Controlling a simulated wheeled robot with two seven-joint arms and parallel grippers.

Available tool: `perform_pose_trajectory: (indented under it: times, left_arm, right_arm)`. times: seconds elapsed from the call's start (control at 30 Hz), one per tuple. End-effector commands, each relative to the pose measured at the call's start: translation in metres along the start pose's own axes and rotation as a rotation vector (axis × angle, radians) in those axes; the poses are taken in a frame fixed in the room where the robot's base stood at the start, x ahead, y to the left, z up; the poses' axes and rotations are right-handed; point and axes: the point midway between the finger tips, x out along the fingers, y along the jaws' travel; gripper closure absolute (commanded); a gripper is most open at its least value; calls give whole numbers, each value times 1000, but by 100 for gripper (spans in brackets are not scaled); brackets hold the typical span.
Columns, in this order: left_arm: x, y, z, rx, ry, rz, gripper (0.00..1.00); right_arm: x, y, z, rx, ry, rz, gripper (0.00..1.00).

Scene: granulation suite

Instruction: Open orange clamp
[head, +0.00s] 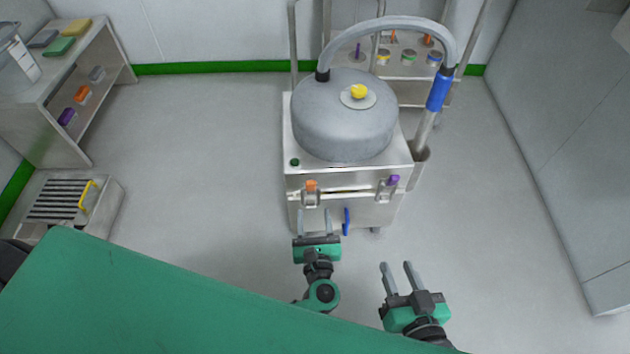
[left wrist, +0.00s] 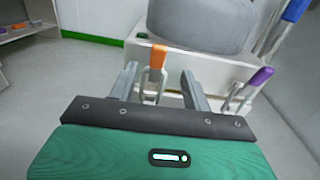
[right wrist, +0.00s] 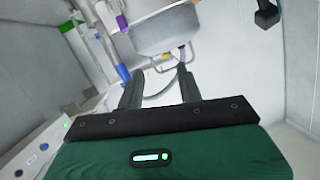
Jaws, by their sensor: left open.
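The orange clamp (head: 311,187) is on the front of the steel cart, left of the middle, with its orange handle pointing up. In the left wrist view the orange clamp (left wrist: 157,58) stands between my open fingers, a little beyond them. My left gripper (head: 314,222) is open and empty just below and in front of the clamp; it also shows in the left wrist view (left wrist: 161,85). I see no contact with the clamp. My right gripper (head: 398,273) is open and empty, lower right of the cart; it also shows in the right wrist view (right wrist: 153,84).
The purple clamp (head: 393,182) is on the cart's (head: 349,180) right front. A grey domed vessel (head: 343,115) with a hose stands on top. A blue handle (head: 346,221) hangs below the cart front, close to my left gripper. The floor at right is clear.

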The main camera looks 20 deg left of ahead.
Motion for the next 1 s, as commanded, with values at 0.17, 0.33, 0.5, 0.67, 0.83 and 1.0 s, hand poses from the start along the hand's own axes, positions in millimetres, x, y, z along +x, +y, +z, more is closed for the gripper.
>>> perform_pose_trajectory:
  times: [0.17,0.33,0.5,0.67,0.83,1.0]
  left_arm:
    - [24,0,2,0,-4,1,51]
    - [61,0,2,2,-3,0,51]
    - [96,0,1,5,-4,-1,51]
    - [120,0,1,5,-2,-2,51]
    - [133,0,1,4,0,-1,51]
    - [135,0,0,5,0,-1,51]
  right_arm:
    - [0,0,-2,-1,7,0,64]
    - [1,1,-5,-4,23,2,64]
    - [3,2,-11,-7,50,3,64]
    - [4,3,-15,-10,72,5,64]
    - [4,4,-18,-11,89,6,64]
    - [4,4,-19,-12,92,6,64]
